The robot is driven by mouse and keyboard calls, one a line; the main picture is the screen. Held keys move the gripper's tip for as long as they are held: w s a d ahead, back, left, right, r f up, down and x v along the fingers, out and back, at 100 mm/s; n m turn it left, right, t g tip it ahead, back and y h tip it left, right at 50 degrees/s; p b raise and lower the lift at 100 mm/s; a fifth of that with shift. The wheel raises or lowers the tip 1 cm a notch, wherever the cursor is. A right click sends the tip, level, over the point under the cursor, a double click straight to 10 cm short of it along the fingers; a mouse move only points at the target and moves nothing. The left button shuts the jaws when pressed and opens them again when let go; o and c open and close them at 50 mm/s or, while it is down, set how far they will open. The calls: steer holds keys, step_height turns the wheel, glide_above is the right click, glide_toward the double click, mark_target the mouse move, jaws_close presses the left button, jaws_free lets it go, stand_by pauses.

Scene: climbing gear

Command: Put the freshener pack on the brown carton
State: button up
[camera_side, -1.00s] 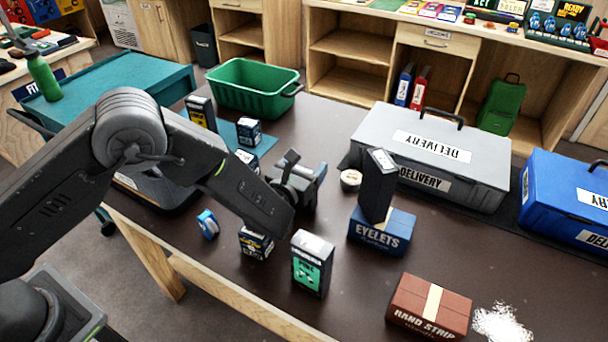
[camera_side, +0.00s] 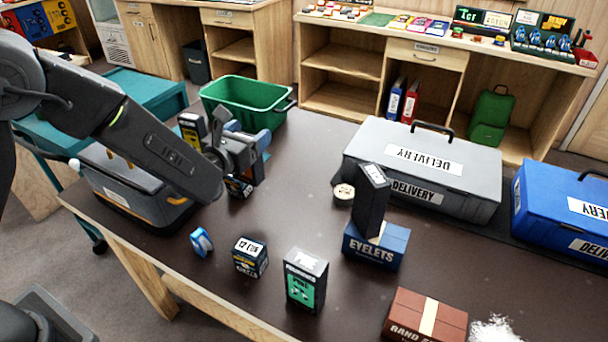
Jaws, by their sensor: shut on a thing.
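A dark box with a green front (camera_side: 306,280), which looks like the freshener pack, stands upright near the table's front edge. The brown carton (camera_side: 427,315), with a pale band across its top, lies at the lower right. My gripper (camera_side: 238,165) is at the back left, in front of the green bin and far from both. It is shut on what looks like a small dark box with a white label (camera_side: 239,187); the fingers hide most of it, so the grip itself is unclear.
A tilted black box (camera_side: 371,200) rests on the blue eyelets box (camera_side: 375,246). A small dark cube box (camera_side: 250,257) and a blue tape roll (camera_side: 201,242) are left of the green-fronted box. A grey delivery case (camera_side: 425,170) stands behind. The table centre is clear.

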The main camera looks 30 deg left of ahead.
steer(key=shift+a+r, duration=0.2)
steer(key=shift+r, duration=0.05)
step_height(320, 180, up, 15)
steer(key=s+d+m+g+h, duration=0.1)
steer(key=d+m+h, duration=0.4)
steer(key=d, duration=1.7)
steer(key=s+d+m+g+h, duration=0.2)
steer(key=s+d+h, duration=0.3)
steer(key=d, duration=0.6)
steer(key=s+d+m+g+h, duration=0.25)
steer(key=s+d, duration=0.45)
steer(key=d, duration=0.4)
step_height(320, 180, down, 19)
steer(key=shift+w+a+n, duration=0.15)
steer(key=shift+w+n, duration=0.1)
steer(key=shift+n, duration=0.1)
steer(key=o, duration=1.2)
steer(key=shift+f, duration=0.15)
